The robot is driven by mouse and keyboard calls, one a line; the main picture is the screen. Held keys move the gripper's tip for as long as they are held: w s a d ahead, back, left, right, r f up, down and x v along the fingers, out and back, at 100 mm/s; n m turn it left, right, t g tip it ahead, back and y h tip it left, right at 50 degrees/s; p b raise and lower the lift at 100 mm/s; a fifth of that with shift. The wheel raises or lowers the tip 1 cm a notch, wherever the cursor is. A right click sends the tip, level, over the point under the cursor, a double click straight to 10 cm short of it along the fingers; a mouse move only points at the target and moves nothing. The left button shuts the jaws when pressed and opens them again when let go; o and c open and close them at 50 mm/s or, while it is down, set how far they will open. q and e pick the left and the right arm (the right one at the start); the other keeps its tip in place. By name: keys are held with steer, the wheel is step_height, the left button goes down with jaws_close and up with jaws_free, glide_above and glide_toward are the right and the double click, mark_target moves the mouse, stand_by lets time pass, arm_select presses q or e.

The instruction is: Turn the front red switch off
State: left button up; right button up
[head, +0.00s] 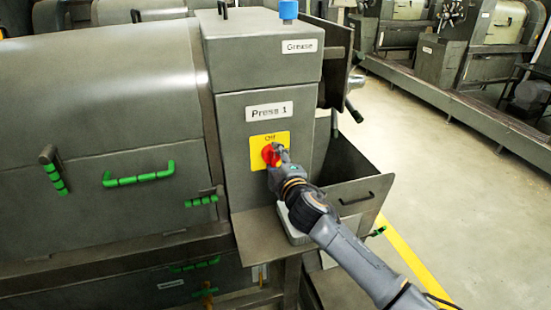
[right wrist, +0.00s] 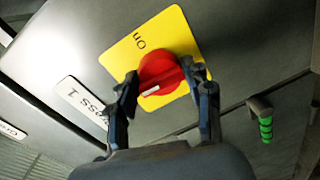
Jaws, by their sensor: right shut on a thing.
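The red switch (head: 268,154) is a round knob on a yellow plate (head: 257,139) on the grey machine front, below the "Press 1" sign (head: 270,111). My right gripper (head: 276,157) is at the knob, its arm reaching in from the lower right. In the right wrist view, the two fingers of the gripper (right wrist: 161,76) sit on either side of the red switch (right wrist: 157,70), shut on it. A white mark shows on the knob's lower edge there. The word "On" is readable on the yellow plate (right wrist: 174,28). My left gripper is not in view.
A green handle (head: 139,174) is on the grey panel to the left. A grey bin with a dark handle (head: 356,198) stands beside the machine, right of the switch. A blue cap (head: 288,10) is on top. Open floor lies at the right.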

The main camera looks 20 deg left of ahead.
steer(key=shift+r+n, duration=0.4)
steer(key=o, duration=0.9)
steer(key=shift+o, duration=1)
steer(key=shift+w+f, duration=0.1)
steer(key=shift+f, duration=0.05)
steer(key=shift+f, duration=0.1)
steer(key=shift+s+d, duration=0.35)
steer(key=shift+s, duration=0.3)
steer(key=v, duration=1)
steer(key=shift+s+d, duration=0.2)
steer(key=shift+s, duration=0.05)
